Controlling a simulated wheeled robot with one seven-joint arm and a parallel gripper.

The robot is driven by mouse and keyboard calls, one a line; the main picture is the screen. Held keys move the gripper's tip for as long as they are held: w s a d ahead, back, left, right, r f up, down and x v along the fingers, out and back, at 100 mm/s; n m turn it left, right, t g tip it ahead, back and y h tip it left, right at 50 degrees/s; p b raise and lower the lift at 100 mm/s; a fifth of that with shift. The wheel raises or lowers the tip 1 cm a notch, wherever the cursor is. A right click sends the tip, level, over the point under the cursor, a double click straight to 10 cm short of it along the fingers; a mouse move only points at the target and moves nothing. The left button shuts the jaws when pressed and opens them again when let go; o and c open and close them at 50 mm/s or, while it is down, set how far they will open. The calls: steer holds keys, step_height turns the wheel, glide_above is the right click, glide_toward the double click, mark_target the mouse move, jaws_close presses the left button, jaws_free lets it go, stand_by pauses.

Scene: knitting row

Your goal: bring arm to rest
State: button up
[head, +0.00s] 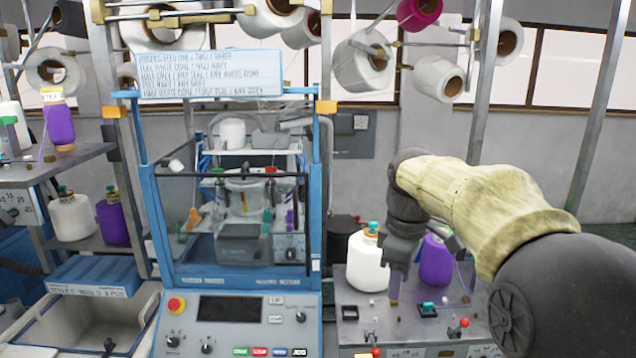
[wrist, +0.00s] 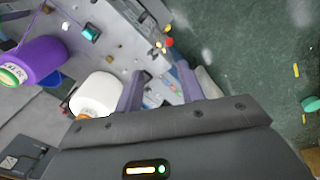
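My gripper (head: 398,285) hangs down over the grey side table (head: 395,325) at the right in the head view. It shows in front of the gap between a white yarn cone (head: 367,265) and a purple yarn cone (head: 437,262). In the wrist view, the two fingers of my gripper (wrist: 160,78) stand apart with nothing seen between them. The white cone (wrist: 97,95) is beside the left finger there, and the purple cone (wrist: 38,62) is farther left. Whether a finger touches the white cone cannot be told.
A blue-framed knitting machine (head: 240,285) with a control panel stands left of the side table. A shelf with more cones (head: 72,215) and a grey bin (head: 75,320) are at far left. Large white rolls (head: 365,60) hang above.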

steer(key=s+f+m+t+b, duration=0.1)
steer(key=s+f+m, duration=0.5)
steer(key=f, duration=0.5)
steer(key=s+f+m+b, duration=0.1)
steer(key=s+f+m, duration=0.5)
steer(key=s+f, duration=0.3)
step_height(320, 180, down, 4)
steer(key=shift+d+r+t+b, duration=0.2)
steer(key=shift+r+t+b, duration=0.05)
steer(key=shift+t+b, duration=0.15)
